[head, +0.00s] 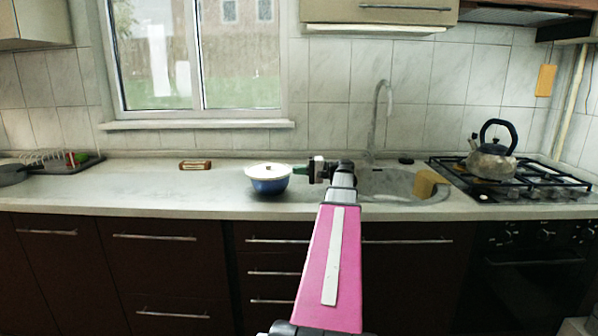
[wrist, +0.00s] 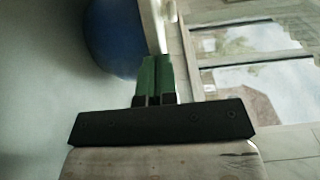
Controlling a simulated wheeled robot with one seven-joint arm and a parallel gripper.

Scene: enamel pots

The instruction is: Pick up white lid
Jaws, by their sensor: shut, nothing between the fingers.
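The white lid (head: 267,171) lies on a blue pot (head: 268,186) on the countertop, left of the sink. It has a small knob at its centre. My gripper (head: 296,170) is at the right side of the pot, at about lid height, its fingers pointing left towards the lid. In the wrist view the green fingers (wrist: 154,60) are shut together with nothing between them. The blue pot (wrist: 112,38) and part of the pale lid (wrist: 158,22) show just beyond the fingertips. I cannot tell whether the fingertips touch the lid's edge.
A kettle (head: 492,160) stands on the gas stove (head: 520,188) at right. The sink (head: 390,185) with its tall faucet (head: 376,115) is behind my arm. A small brown object (head: 195,165) lies near the wall. The counter (head: 150,190) left of the pot is clear.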

